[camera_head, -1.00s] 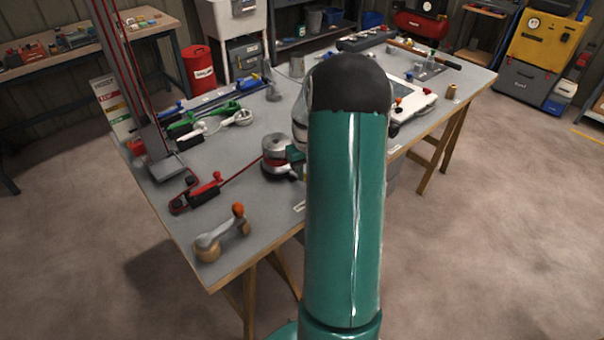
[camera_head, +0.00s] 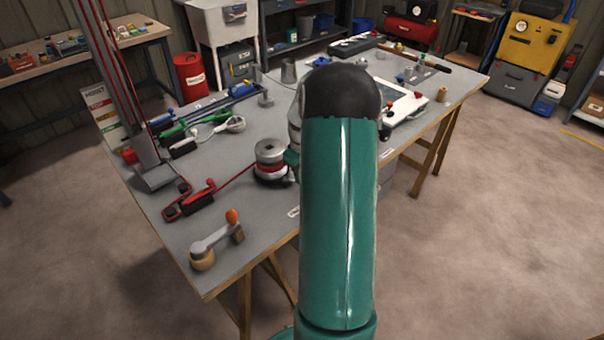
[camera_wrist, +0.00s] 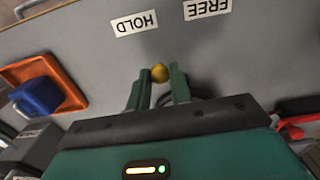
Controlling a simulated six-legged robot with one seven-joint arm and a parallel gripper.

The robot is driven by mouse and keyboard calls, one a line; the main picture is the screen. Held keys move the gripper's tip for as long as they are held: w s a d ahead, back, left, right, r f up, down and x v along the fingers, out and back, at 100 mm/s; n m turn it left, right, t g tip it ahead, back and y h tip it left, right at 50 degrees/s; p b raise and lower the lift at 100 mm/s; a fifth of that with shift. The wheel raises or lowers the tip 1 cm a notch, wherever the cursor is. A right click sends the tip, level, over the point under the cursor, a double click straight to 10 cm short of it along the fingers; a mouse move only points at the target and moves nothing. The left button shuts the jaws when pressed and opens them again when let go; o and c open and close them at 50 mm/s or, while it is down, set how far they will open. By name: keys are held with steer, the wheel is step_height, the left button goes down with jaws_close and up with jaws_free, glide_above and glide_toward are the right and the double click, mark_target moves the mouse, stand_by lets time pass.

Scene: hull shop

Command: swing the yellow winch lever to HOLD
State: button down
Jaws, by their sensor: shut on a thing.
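The yellow winch lever shows in the wrist view as a round yellow knob (camera_wrist: 160,73) between my fingertips. My gripper (camera_wrist: 160,80) is shut on it, with one green finger on each side. A white HOLD label (camera_wrist: 135,23) and a white FREE label (camera_wrist: 207,8) lie beyond the fingers, upside down in this view. The knob is nearer to HOLD, in the gap between the labels. The lever's shaft is hidden by my gripper. In the head view my arm hides the lever. A winch drum (camera_head: 270,152) with a red line stands on the bench, left of my arm.
In the wrist view a blue block on an orange plate (camera_wrist: 42,93) is at left and a red part (camera_wrist: 298,118) at right.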

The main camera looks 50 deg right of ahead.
steer(key=c, duration=1.3)
jaws_free()
steer(key=shift+r, duration=0.15)
step_height(320, 180, up, 14)
steer(key=shift+f, duration=0.2)
